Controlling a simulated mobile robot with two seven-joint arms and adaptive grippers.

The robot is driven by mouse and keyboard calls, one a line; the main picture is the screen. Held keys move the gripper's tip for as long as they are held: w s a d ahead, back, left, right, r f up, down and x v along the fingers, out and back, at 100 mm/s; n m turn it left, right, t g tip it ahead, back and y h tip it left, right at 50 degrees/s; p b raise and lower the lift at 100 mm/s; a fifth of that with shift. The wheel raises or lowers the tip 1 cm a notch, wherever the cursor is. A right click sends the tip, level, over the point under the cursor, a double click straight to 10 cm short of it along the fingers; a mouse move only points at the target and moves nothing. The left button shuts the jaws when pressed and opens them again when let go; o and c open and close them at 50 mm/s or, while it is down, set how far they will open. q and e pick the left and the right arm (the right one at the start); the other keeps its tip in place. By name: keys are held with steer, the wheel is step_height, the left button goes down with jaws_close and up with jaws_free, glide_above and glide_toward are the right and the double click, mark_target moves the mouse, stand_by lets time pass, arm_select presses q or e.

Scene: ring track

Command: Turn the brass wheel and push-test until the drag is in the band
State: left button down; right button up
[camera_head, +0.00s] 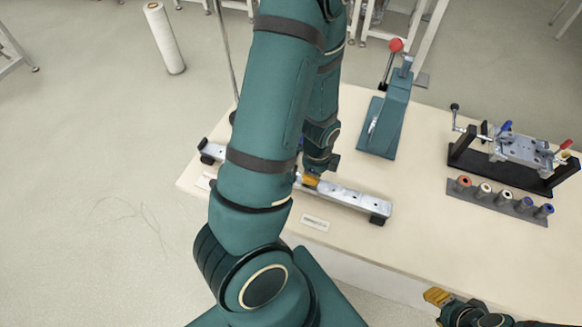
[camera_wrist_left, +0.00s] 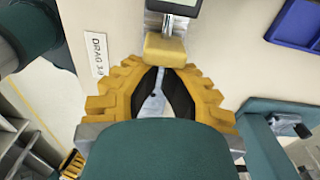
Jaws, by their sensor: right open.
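A metal rail (camera_head: 350,198) with dark end blocks lies near the table's left front edge, partly behind my left arm. My left gripper's yellow tip (camera_head: 311,181) shows at the rail. In the left wrist view the left gripper (camera_wrist_left: 165,62) has its toothed yellow fingers converging at a smooth yellow block over a grey metal part. I cannot tell whether the fingers meet or hold anything. A label reading "DRAG", its numbers hard to read (camera_wrist_left: 97,53), lies beside them. My right gripper (camera_head: 440,298) is open and empty at the front edge. I cannot make out the brass wheel.
A teal lever press (camera_head: 385,123) with a red knob stands behind the rail. A metal fixture (camera_head: 518,150) with coloured handles stands at the right, behind a grey rack (camera_head: 500,200) of coloured pieces. A blue tray (camera_wrist_left: 295,25) shows in the left wrist view. The table's middle front is clear.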

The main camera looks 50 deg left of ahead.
arm_select(q)
steer(key=shift+s+a, duration=0.35)
steer(key=shift+a, duration=0.2)
steer(key=shift+s+a, duration=0.35)
steer(key=shift+a, duration=0.2)
steer(key=shift+w+d+r+p, duration=0.5)
steer(key=shift+d+r, duration=0.15)
steer(key=shift+d, duration=0.1)
steer(key=shift+w+d+r, duration=0.35)
steer(key=shift+d, duration=0.2)
steer(key=shift+r+p, duration=0.1)
steer(key=shift+p, duration=0.25)
step_height(320, 180, up, 7)
steer(key=p, duration=0.5)
steer(key=shift+p, duration=0.3)
